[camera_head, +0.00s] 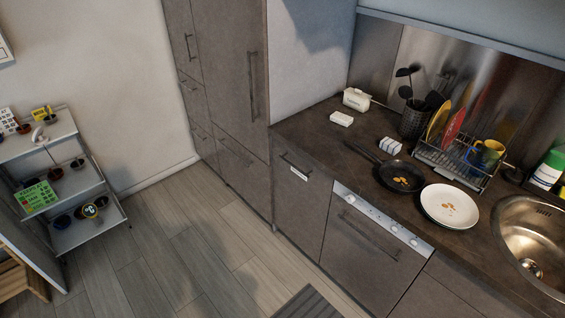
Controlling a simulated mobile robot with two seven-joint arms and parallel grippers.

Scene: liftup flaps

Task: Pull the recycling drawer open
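A narrow grey-brown cabinet front (298,212) stands under the counter, between the tall cabinet and the dishwasher. It is closed and flush with its neighbours. It has a dark bar handle (295,162) near its top and a small white label (299,174) just below. The label is too small to read, so I cannot tell for certain that this is the recycling drawer. Neither of my grippers is in view, and nothing touches the handle.
A tall cabinet (228,80) stands to the left. The dishwasher (367,250) is shut on the right. The counter (345,150) holds a pan, plate and dish rack. A tiered shelf (90,185) stands far left. The wooden floor (190,255) is clear; a dark mat (310,303) lies in front.

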